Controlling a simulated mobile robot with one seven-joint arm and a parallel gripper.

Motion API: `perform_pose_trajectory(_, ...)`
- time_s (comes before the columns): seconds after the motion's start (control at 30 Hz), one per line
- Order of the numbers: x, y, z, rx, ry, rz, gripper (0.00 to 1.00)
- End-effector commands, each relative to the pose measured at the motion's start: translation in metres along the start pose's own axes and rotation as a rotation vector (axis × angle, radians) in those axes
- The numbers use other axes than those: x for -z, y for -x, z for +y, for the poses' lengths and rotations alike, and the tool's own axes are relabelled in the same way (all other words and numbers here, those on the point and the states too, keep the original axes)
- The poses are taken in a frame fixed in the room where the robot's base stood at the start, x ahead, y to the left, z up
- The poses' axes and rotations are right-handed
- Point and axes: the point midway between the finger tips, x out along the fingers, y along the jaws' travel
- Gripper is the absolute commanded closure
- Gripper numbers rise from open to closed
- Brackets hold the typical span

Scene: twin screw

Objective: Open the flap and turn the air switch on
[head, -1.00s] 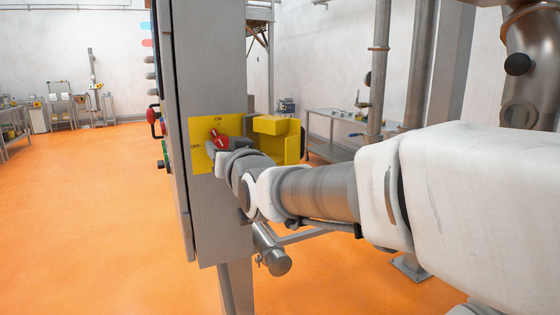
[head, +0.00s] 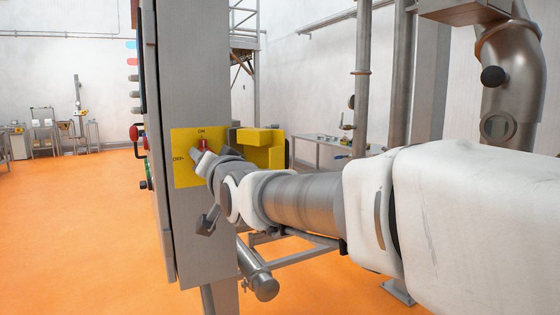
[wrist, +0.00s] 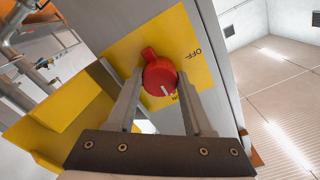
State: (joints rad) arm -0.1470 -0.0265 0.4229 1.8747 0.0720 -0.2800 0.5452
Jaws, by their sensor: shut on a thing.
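The red air switch (head: 203,145) sits on a yellow plate (head: 181,172) on the side of the grey cabinet. Its handle stands upright under the ON label, and OFF is at the left. In the wrist view the switch (wrist: 160,75) has its white mark towards the ON lettering. The yellow flap (head: 262,157) stands open to the right of the plate; it also shows at lower left in the wrist view (wrist: 55,125). My gripper (wrist: 162,92) is shut on the switch, one finger at each side. In the head view my wrist hides part of the plate.
The grey cabinet (head: 200,70) has buttons along its left edge. A horizontal pipe (head: 262,286) juts out below my arm. Vertical pipes (head: 362,80) stand behind, with a workbench (head: 320,145) at the back.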

Motion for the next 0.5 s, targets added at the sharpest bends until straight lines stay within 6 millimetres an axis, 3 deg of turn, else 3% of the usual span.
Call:
perform_pose_trajectory(0.27,0.0009,-0.0001,-0.0008,0.001,-0.003,0.002,1.0)
perform_pose_trajectory(0.3,0.0009,-0.0001,-0.0008,0.001,-0.003,0.002,0.41)
perform_pose_trajectory(0.43,0.0006,-0.0001,-0.0006,0.001,-0.002,0.001,0.19)
perform_pose_trajectory(0.5,0.0004,0.0,-0.0004,0.001,-0.002,0.001,0.19)
